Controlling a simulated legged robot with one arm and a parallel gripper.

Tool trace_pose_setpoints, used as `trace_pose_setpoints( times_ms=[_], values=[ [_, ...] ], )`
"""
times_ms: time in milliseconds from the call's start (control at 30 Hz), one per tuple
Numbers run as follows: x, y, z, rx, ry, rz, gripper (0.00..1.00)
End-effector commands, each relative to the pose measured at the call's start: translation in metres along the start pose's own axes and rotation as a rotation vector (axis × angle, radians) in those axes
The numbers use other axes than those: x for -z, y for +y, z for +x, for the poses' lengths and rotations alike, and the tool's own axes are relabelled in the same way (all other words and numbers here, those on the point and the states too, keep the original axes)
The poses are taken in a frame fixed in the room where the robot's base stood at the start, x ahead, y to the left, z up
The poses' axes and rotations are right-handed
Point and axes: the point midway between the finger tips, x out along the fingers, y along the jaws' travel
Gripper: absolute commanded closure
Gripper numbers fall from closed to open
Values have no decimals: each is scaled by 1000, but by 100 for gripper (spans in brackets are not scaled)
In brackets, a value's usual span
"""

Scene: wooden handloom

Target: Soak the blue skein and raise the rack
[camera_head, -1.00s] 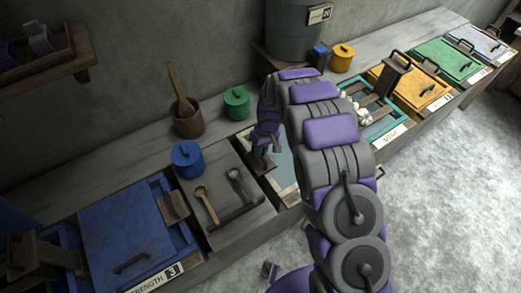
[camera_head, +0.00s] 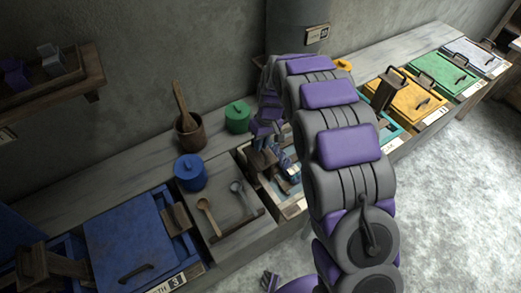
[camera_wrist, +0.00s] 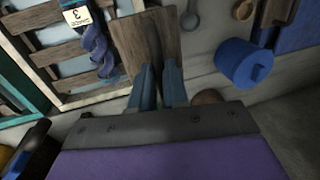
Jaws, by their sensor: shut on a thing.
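My gripper (camera_wrist: 160,85) is shut on the flat wooden handle (camera_wrist: 148,42) of the slatted rack (camera_wrist: 45,50). In the head view my gripper (camera_head: 264,138) is at the basin's back left, partly hidden by my arm. The dark blue skein (camera_wrist: 95,50) is twisted and lies on the rack, with a white tag marked 3 on it. The skein also shows in the head view (camera_head: 288,167), above the pale-framed basin (camera_head: 292,208). I cannot tell whether the skein touches the liquid.
A board with two spoons (camera_head: 228,222) and a blue lidded pot (camera_head: 190,173) stand left of the basin. A green pot (camera_head: 238,117) and a wooden mortar (camera_head: 190,135) are behind. The blue-lidded vat (camera_head: 130,240) is further left; yellow (camera_head: 405,97) and green (camera_head: 446,72) vats are right.

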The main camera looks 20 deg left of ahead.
Motion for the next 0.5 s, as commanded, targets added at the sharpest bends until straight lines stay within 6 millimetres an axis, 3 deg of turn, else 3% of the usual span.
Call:
trace_pose_setpoints(
  times_ms=[33, 200, 500],
  values=[
    [2, -1, -15, -3, 7, 0, 100],
    [2, -6, -38, -2, 6, 1, 100],
    [1, -9, -49, -2, 6, 1, 100]
  ],
)
